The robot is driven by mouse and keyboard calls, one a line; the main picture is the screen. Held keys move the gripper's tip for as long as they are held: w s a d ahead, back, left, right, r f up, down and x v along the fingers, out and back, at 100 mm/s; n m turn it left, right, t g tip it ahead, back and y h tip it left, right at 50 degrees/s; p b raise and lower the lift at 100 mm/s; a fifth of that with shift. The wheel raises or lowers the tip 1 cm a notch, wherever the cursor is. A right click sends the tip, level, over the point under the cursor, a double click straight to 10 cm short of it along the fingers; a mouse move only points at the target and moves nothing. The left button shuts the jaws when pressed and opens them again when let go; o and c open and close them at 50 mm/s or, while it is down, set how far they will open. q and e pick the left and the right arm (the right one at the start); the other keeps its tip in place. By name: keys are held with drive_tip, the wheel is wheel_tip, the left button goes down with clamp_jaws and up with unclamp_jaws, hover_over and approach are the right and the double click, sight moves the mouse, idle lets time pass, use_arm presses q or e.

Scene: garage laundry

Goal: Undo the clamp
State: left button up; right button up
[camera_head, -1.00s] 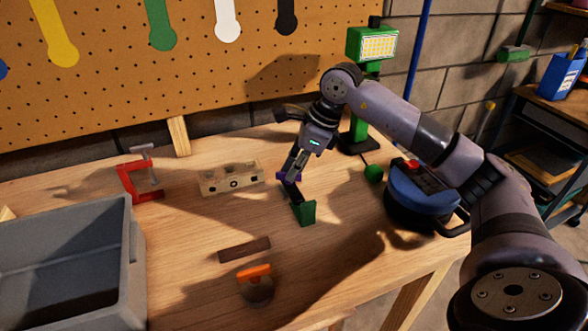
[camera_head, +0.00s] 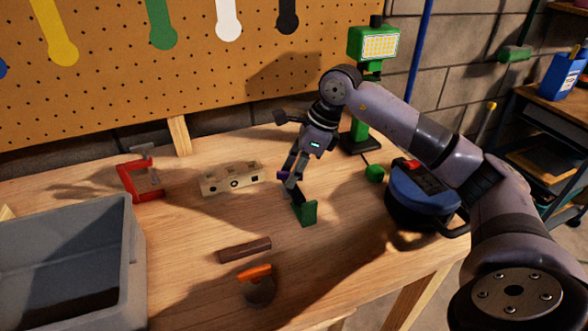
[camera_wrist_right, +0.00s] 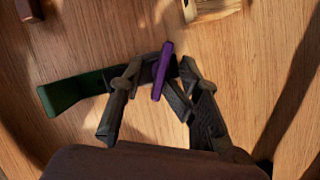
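A red clamp (camera_head: 128,182) with a grey screw lies at the left of the wooden workbench, apart from my grippers. Near the bench's middle is a clamp-like piece with a green end (camera_head: 308,212), a dark bar and a purple part (camera_head: 283,176). My right gripper (camera_head: 290,178) is over the purple part. In the right wrist view, the green end (camera_wrist_right: 72,95) is left of the gripper (camera_wrist_right: 160,80). Its fingers are apart, with the purple part (camera_wrist_right: 162,72) between them; firm contact cannot be seen. My left gripper is out of view.
A grey bin (camera_head: 135,250) stands front left. A wooden block with holes (camera_head: 230,180) lies behind, left of my gripper. A brown bar (camera_head: 244,250) and an orange-handled tool (camera_head: 256,274) lie in front. A blue round device (camera_head: 422,195) and green lamp (camera_head: 372,45) stand right.

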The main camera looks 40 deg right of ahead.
drive_tip(key=shift+s, duration=0.1)
drive_tip(key=shift+d+r, duration=0.15)
drive_tip(key=shift+r, duration=0.2)
drive_tip(key=v, duration=1.1)
drive_tip(key=shift+d+r, duration=0.1)
